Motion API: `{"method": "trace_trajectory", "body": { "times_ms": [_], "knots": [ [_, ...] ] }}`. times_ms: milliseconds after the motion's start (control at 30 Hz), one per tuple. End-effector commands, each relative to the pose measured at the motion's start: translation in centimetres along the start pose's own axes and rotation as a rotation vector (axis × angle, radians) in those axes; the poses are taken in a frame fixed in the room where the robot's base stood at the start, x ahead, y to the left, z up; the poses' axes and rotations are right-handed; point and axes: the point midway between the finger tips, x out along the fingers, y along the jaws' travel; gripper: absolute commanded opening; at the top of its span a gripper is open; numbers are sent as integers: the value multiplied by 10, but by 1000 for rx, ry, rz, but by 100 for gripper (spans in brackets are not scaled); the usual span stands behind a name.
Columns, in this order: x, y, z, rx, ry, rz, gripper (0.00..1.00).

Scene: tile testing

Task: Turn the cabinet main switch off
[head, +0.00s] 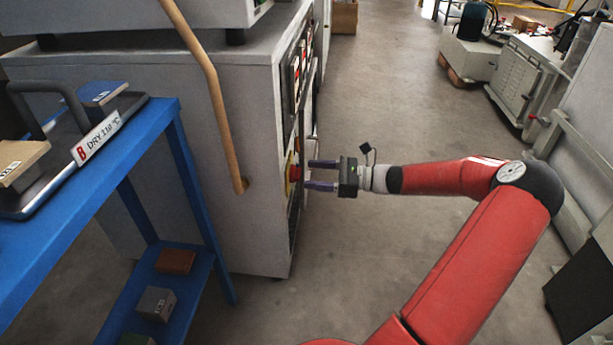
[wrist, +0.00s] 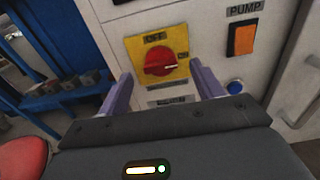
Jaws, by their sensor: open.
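The main switch is a red rotary knob (wrist: 160,64) on a yellow plate (wrist: 140,46) on the cabinet front. The plate reads "OFF" at the top and "ON" at the right side. The knob's handle lies roughly sideways in the wrist view, pointing toward the "ON" side. In the head view the red knob (head: 295,173) shows edge-on on the grey cabinet (head: 240,110). My gripper (head: 322,174) is open, with its two purple fingers pointing at the cabinet front. In the wrist view the fingers (wrist: 163,90) stand on either side of the knob, apart from it.
An orange switch (wrist: 242,40) labelled "PUMP" and a blue button (wrist: 235,87) are right of the main switch. A blue rack (head: 160,130) with a tray (head: 110,138) and several blocks stands left of the cabinet. A wooden handle (head: 205,75) hangs beside the cabinet. The aisle floor is clear.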

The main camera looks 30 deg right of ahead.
Motion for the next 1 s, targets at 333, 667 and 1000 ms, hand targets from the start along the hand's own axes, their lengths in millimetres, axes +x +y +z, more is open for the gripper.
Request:
{"method": "trace_trajectory", "body": {
  "times_ms": [333, 667, 1000],
  "knots": [
    [26, 0, 0, 0, 1, -1, 66],
    [26, 0, 0, -1, 1, 0, 47],
    [26, 0, 0, -5, 2, 0, 22]
  ]
}}
